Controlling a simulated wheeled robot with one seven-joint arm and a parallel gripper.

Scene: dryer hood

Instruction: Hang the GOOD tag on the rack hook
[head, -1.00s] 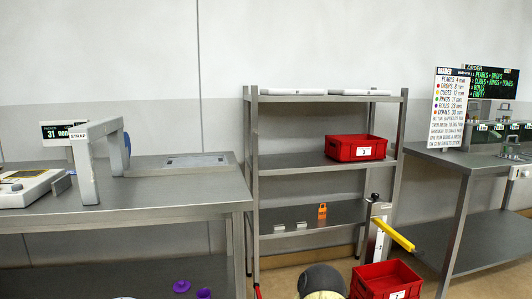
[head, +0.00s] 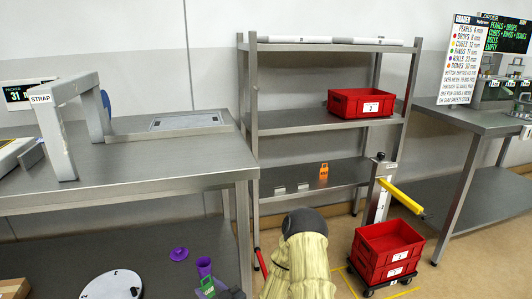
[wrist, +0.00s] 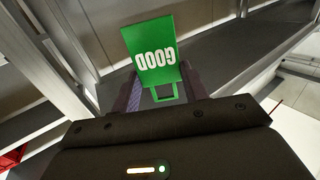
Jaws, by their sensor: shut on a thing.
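The green GOOD tag (wrist: 152,50) is between my gripper's fingers (wrist: 165,88) in the wrist view, its lettering upside down there. My gripper is shut on its narrower, loop-shaped end. The tag also shows in the head view (head: 207,285) at the bottom edge, beside the left bench's lower shelf, with my gripper mostly cut off by the frame. The steel rack (head: 252,130) stands behind, right of the left bench. I cannot make out a hook on it. An orange tag (head: 323,172) stands on the rack's lower shelf.
The left bench (head: 130,165) has a grey arch marked STRAP on top. Purple pieces (head: 204,266) and a white disc (head: 112,287) are low down. Another red crate (head: 360,102) is on the rack.

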